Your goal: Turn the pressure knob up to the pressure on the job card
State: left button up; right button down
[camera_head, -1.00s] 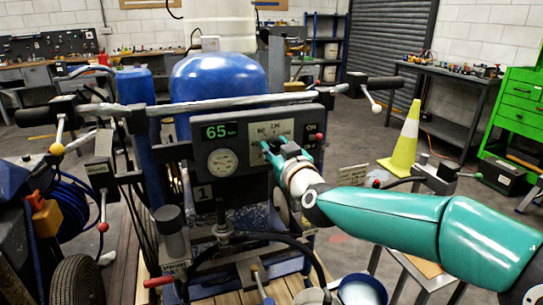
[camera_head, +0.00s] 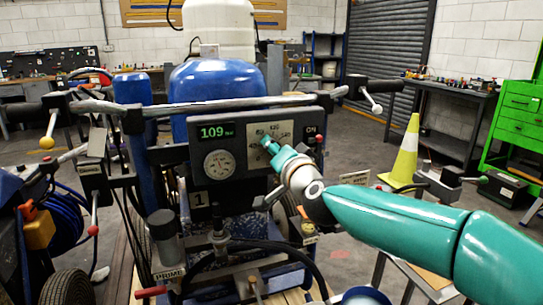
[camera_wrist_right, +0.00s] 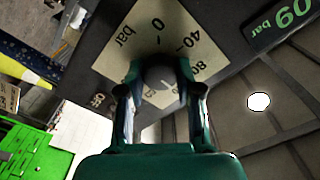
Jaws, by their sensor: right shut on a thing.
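My right gripper (camera_head: 272,148) is on the machine's front panel, in front of a pale dial plate (camera_head: 284,127). In the right wrist view, its two fingers (camera_wrist_right: 160,92) are shut on a dark round pressure knob (camera_wrist_right: 160,72) at the middle of the plate (camera_wrist_right: 128,42). The plate has printed numbers including 0, 40 and 80 and the word bar. The fingers hide part of the scale and most of the knob. The green display (camera_head: 216,132) reads 109 bar. A round gauge (camera_head: 219,164) sits below it, its needle too small to read. My left gripper is not in view.
Handlebars with levers (camera_head: 53,128) run across the machine, with a blue tank (camera_head: 217,88) behind. A yellow cone (camera_head: 405,155) and a green tool cabinet (camera_head: 520,115) stand at the right.

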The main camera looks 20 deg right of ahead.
jog(key=shift+a+f+m+b, duration=0.1)
jog(key=shift+f+m+b, duration=0.15)
jog(key=shift+m, duration=0.55)
jog(key=shift+a+f+m+b, duration=0.1)
jog(key=shift+f+m+b, duration=0.15)
jog(key=shift+m, duration=0.55)
jog(key=c, duration=0.9)
grip_release()
jog(key=shift+r, duration=0.1)
jog(key=shift+o, duration=0.7)
jog(key=shift+w, duration=0.1)
jog(key=shift+d+r, duration=0.1)
jog(key=shift+r, duration=0.05)
jog(key=s, duration=1.2)
jog(key=shift+d, duration=0.25)
